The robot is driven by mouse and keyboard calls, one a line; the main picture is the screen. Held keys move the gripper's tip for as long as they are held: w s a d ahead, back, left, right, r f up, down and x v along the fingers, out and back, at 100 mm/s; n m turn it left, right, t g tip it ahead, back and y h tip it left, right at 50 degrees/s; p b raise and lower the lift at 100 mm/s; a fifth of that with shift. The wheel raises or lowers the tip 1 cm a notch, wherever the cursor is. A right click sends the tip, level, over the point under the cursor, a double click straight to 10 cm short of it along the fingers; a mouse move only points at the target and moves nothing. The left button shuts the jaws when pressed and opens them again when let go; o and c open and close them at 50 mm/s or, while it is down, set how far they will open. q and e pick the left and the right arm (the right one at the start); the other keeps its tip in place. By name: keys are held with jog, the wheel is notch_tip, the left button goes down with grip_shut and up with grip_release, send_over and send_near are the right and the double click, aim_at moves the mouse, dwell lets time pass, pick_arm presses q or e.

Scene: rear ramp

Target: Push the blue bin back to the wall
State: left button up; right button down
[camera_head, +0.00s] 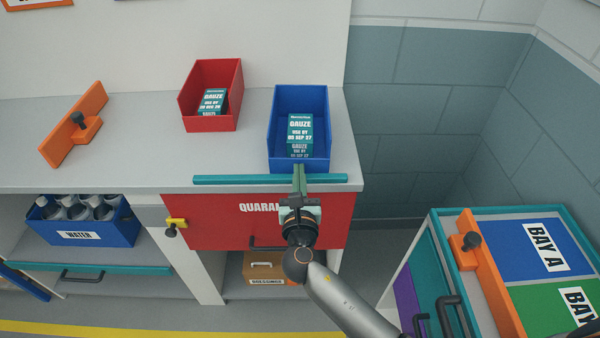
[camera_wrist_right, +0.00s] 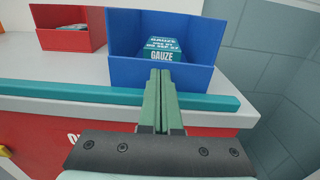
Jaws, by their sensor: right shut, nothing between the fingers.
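The blue bin (camera_head: 325,118) stands on the grey counter near its right end, with a gauze box (camera_head: 299,130) inside. It also shows in the right wrist view (camera_wrist_right: 125,72). My right gripper (camera_head: 299,168) is shut and empty, its fingertips at the lower middle of the bin's front wall. In the right wrist view the closed fingers (camera_wrist_right: 160,80) overlap that front wall; I cannot tell whether they touch it. The wall (camera_head: 220,45) rises behind the counter, and the bin's back lies close to it. My left gripper is not in view.
A red bin (camera_head: 233,95) with a gauze box stands left of the blue bin. A teal strip (camera_head: 235,180) runs along the counter's front edge, below the gripper's fingers. An orange piece with a black knob (camera_head: 75,125) lies further left. A cart (camera_head: 470,212) stands at right.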

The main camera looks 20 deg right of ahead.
aim_at(299, 154)
jog(key=x, duration=0.6)
jog(key=shift+w+f, duration=0.1)
jog(key=shift+w, duration=0.15)
jog(key=shift+d, duration=0.1)
